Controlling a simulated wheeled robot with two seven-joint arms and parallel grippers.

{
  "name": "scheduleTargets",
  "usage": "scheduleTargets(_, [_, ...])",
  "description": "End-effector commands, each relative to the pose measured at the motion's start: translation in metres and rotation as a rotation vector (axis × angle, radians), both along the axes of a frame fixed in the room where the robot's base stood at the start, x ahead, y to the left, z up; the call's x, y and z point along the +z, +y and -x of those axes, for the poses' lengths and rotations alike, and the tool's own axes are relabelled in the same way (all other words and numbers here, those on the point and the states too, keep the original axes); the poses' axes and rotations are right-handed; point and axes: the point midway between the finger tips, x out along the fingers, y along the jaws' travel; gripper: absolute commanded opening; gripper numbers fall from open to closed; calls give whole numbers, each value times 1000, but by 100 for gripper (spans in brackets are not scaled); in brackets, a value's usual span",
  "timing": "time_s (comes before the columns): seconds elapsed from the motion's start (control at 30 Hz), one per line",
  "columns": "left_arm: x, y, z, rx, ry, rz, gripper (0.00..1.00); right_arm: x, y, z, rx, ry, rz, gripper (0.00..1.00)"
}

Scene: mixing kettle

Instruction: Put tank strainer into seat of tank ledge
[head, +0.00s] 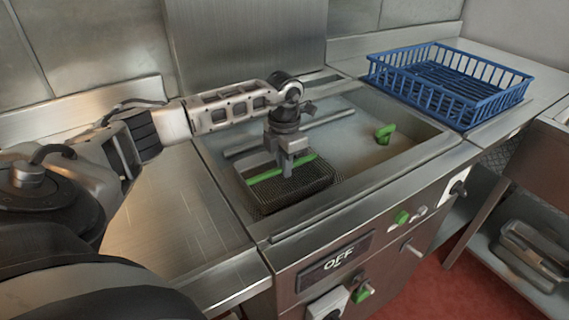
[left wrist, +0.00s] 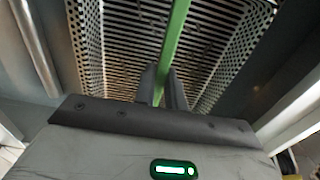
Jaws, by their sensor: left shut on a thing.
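The tank strainer (head: 305,188) is a dark perforated metal basket with a green bar across its top. It is at the left front part of the steel tank (head: 408,150), near the front ledge (head: 350,195). My left gripper (head: 281,168) is above the strainer, shut on its green bar. In the left wrist view the green bar runs between the fingers (left wrist: 162,88), with the perforated strainer (left wrist: 120,45) behind it. I cannot tell whether the strainer rests in a seat or hangs; its underside is hidden. My right gripper is not in view.
A green fitting (head: 384,134) stands in the tank to the right. A blue basket (head: 450,85) sits on the counter at the back right. Knobs and an OFF panel (head: 337,262) are on the front face. The left counter (head: 180,215) is clear beneath my arm.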

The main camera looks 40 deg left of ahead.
Motion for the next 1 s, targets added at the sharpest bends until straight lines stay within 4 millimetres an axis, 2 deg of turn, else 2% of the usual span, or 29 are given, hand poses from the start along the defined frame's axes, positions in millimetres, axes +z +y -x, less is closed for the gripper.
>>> scheduleTargets(0.47, [-3,0,0,0,-1,0,0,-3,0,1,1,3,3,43])
scheduleTargets(0.5, [-3,0,0,0,-1,0,23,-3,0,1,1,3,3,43])
scheduleTargets(0.57, [-3,0,0,0,-1,0,37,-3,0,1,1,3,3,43])
scheduleTargets(0.77, [-3,0,0,0,-1,0,37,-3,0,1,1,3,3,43])
scheduleTargets(0.83, [-4,0,0,0,0,0,57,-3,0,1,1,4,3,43])
scheduleTargets(1.0, [-4,0,0,0,0,0,59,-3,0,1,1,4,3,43])
